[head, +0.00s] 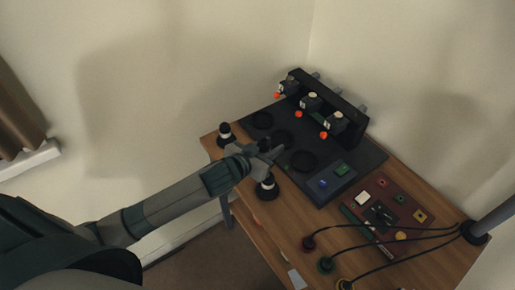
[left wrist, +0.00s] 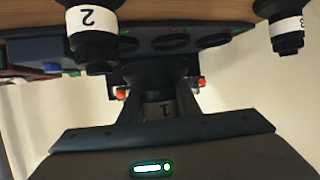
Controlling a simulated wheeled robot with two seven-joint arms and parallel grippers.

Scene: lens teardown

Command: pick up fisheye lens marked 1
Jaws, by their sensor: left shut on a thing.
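The fisheye lens marked 1 (left wrist: 160,84) is dark, with a grey band carrying the numeral. In the left wrist view it sits between the two fingers of my left gripper (left wrist: 159,112), which is shut on it. In the head view my left gripper (head: 264,151) is over the left part of the desk, and the lens is mostly hidden there by the fingers. The lens marked 2 (left wrist: 91,22), black with a white band, stands apart from the gripper; it also shows in the head view (head: 267,184). My right gripper is not in view.
A third lens (left wrist: 287,27) stands near the desk's left corner (head: 224,131). A dark mat (head: 345,158) has round recesses and blue and green blocks. A black rack (head: 330,103) with orange-tipped units stands behind. A red-brown panel (head: 388,207), cables and a grey pole (head: 494,220) are at right.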

